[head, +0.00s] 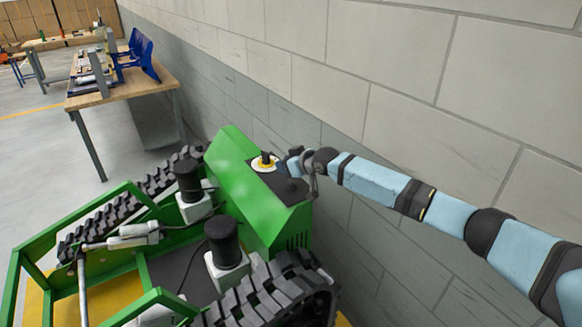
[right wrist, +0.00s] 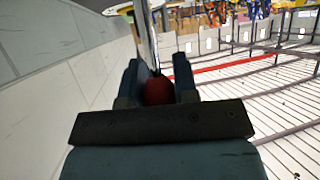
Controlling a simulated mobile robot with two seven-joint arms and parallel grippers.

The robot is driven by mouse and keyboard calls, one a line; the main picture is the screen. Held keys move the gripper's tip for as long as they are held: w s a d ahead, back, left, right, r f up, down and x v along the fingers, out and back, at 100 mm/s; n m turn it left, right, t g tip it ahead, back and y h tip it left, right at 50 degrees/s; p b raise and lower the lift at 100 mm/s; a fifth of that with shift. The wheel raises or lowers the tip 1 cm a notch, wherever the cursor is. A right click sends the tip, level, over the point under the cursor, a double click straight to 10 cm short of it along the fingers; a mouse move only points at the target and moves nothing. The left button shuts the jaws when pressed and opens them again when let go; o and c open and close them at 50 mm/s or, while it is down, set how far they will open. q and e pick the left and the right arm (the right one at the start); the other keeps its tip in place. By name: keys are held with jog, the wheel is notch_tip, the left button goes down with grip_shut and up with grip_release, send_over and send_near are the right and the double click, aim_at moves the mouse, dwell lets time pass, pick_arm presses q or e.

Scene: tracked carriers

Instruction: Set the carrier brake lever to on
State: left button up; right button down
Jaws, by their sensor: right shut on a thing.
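The green carrier (head: 232,185) stands beside the wall in the head view. My right gripper (head: 294,164) is at the panel's wall-side edge, to the right of that disc. In the right wrist view, a red rounded grip (right wrist: 158,91) sits between the two fingers, with a thin metal rod running up from it; this looks like the brake lever. My right gripper is shut on it. In the head view the lever is hidden by the gripper. My left gripper is not in view.
A block wall (head: 400,110) runs close along the carrier's right side, beneath and behind my right arm. The carrier has black rubber tracks (head: 275,292) and an open green frame. A wooden workbench (head: 125,88) with blue holders stands at the back left. Floor is clear at left.

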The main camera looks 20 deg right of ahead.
jog(key=shift+w+f, duration=0.2)
jog(key=shift+w, duration=0.15)
jog(key=shift+w+a+b, duration=0.1)
jog(key=shift+w+b, duration=0.35)
jog(key=shift+b, duration=0.1)
jog(key=shift+w+a+f+g, duration=0.1)
jog(key=shift+w+f+g, duration=0.25)
jog(key=shift+w+g, duration=0.2)
jog(key=shift+f, duration=0.1)
jog(key=shift+f+g, duration=0.1)
jog(key=shift+g, duration=0.15)
